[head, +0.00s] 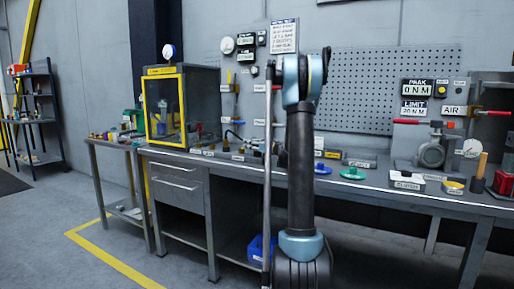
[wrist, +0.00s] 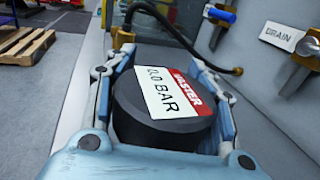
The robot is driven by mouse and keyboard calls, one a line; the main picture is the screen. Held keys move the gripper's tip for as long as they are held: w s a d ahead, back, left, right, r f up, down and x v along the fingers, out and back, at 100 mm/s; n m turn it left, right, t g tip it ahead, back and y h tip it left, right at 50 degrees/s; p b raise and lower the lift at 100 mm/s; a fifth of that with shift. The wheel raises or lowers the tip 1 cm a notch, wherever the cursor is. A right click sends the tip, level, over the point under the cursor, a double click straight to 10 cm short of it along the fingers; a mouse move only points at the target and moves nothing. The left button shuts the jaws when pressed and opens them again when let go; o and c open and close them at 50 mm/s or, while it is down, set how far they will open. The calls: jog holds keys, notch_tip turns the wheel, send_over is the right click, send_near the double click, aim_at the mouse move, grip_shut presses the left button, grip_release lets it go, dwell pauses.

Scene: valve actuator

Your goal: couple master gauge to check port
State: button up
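The master gauge (wrist: 160,105) is a thick black disc with a white and red label reading MASTER and BAR. It fills the middle of the wrist view. My gripper (wrist: 150,66) has its blue-grey fingers on both sides of the gauge and is shut on it. A brass fitting (wrist: 123,38) with a black hose (wrist: 185,38) shows just beyond the gauge; I cannot tell whether they touch. No label marks the check port, so I cannot tell which fitting it is. In the head view, my arm hides the gripper and the held gauge.
A blue-handled valve (wrist: 310,50) and a DRAIN label (wrist: 282,37) are at the right of the wrist view. In the head view, a yellow-framed cabinet (head: 180,68) stands on the long bench (head: 225,160). A black hose (head: 232,136) lies right of the cabinet. Pallets (wrist: 25,45) are far off.

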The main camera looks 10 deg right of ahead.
jog(key=c, duration=0.6)
jog(key=shift+c, duration=0.6)
